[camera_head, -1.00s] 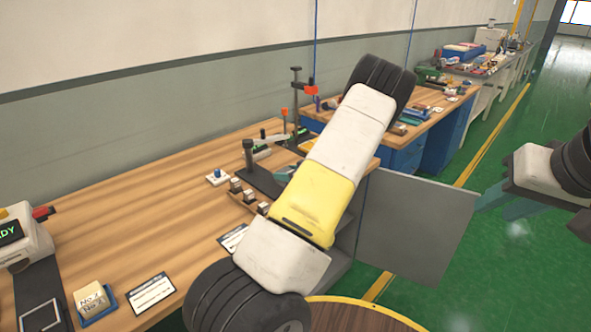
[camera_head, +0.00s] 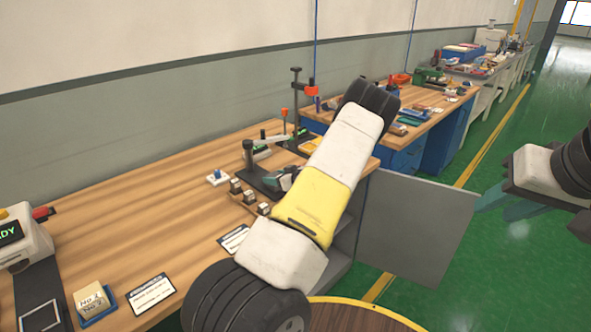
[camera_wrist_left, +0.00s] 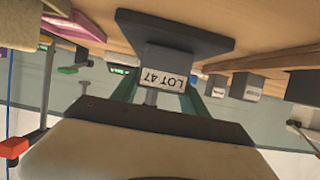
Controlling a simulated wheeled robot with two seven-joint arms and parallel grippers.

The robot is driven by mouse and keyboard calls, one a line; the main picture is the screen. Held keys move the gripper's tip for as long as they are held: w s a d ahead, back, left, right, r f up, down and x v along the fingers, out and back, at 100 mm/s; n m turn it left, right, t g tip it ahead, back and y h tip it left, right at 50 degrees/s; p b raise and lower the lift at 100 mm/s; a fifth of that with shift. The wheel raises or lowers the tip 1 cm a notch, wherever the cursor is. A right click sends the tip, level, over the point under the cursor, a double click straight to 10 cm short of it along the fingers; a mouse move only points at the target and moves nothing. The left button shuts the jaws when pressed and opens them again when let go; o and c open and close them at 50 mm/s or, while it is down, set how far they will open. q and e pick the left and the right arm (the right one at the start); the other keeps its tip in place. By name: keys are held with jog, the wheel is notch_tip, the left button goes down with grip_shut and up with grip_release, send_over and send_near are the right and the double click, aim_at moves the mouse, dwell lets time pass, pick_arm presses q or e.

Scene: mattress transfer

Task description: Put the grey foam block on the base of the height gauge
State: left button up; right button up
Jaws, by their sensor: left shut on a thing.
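My left gripper (camera_head: 284,179) is shut on the grey foam block (camera_wrist_left: 167,68), which carries a white "LOT 47" label. Its green fingers grip the block from both sides in the left wrist view, which shows the scene upside down. The height gauge's dark base (camera_head: 262,186) also shows in the left wrist view (camera_wrist_left: 175,32), right by the block; I cannot tell whether they touch. The gauge's post (camera_head: 248,155) stands at the base's left end. The block is not clear in the head view. My right gripper (camera_head: 492,198) is off the bench at right, its fingertips unclear.
Small metal blocks (camera_head: 236,186) stand on a wooden strip left of the base. A blue-knobbed white piece (camera_head: 217,177) is beside them. A stand with a red clamp (camera_head: 297,100) rises behind. A grey panel (camera_head: 415,228) stands right of the bench. The bench's left middle is clear.

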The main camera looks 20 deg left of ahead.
pick_arm(q)
jog(key=o, duration=1.3)
jog(key=shift+f, duration=0.15)
jog(key=shift+o, duration=0.2)
